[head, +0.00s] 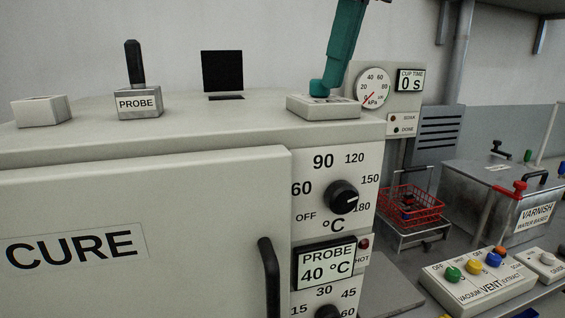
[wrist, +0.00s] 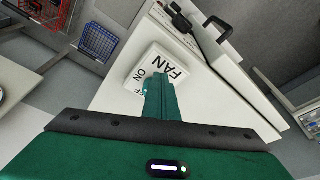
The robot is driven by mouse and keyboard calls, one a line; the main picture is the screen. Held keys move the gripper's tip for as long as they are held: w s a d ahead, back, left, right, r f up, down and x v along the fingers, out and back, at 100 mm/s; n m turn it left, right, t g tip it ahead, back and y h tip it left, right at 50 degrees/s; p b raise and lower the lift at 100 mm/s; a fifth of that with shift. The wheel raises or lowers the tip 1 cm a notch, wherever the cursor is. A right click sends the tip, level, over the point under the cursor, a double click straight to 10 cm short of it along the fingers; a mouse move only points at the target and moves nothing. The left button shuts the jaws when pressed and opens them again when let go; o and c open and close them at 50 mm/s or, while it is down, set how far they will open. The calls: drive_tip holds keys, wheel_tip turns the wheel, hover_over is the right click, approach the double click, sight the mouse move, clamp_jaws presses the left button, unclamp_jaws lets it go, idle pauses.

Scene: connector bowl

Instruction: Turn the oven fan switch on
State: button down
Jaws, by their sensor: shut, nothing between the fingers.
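The oven fan switch is a small pale box (head: 324,107) on top of the oven (head: 215,115), near its right front corner. In the wrist view the switch box (wrist: 152,62) shows the words FAN and ON, with another label partly covered. My teal gripper (head: 319,90) points down at the top of this box, with its tip at or just above it. In the wrist view my gripper (wrist: 153,88) covers part of the box's face. Its fingers are together with nothing held.
A PROBE block (head: 138,102) with a black upright handle and a plain pale block (head: 41,111) stand on the oven top. A gauge and CUP TIME panel (head: 391,88) rises behind the switch. A red basket (head: 408,207) and VENT switch box (head: 478,282) are at right.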

drive_tip(key=shift+s+d, duration=0.1)
drive_tip(key=shift+s+d, duration=0.1)
drive_tip(key=shift+s, duration=0.1)
wheel_tip(320, 180, up, 6)
idle(0.6)
